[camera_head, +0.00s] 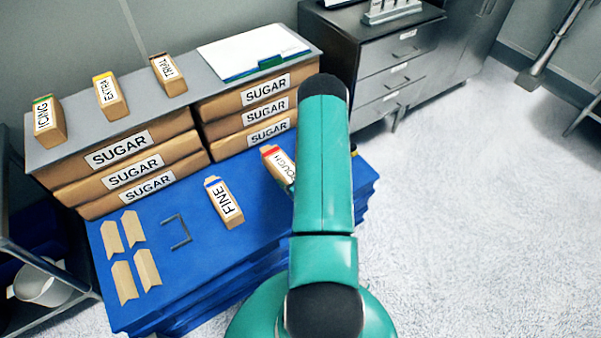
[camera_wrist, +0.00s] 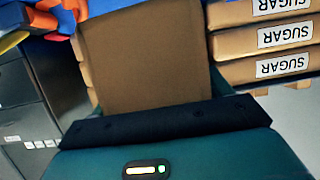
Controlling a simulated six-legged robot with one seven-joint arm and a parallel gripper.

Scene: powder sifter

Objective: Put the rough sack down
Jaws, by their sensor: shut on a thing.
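The rough sack (camera_head: 279,166) is a small tan paper sack with a red top and a black-lettered label. In the head view it sits beside the teal arm, which hides its right part. In the wrist view a plain brown face, which looks like this sack (camera_wrist: 145,55), fills the middle close to the camera. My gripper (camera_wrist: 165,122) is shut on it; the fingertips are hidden. I cannot tell whether the sack touches the blue surface (camera_head: 185,207). The fine sack (camera_head: 224,202), with a blue-marked top, stands on that surface to its left.
Stacked sugar sacks (camera_head: 120,150) line the back, under a grey board (camera_head: 85,113) bearing the icing (camera_head: 47,122), extra (camera_head: 110,97) and trial (camera_head: 168,75) sacks. Tan flat pieces (camera_head: 122,282) and a dark bracket (camera_head: 176,232) lie left. Drawers (camera_head: 385,70) stand behind right.

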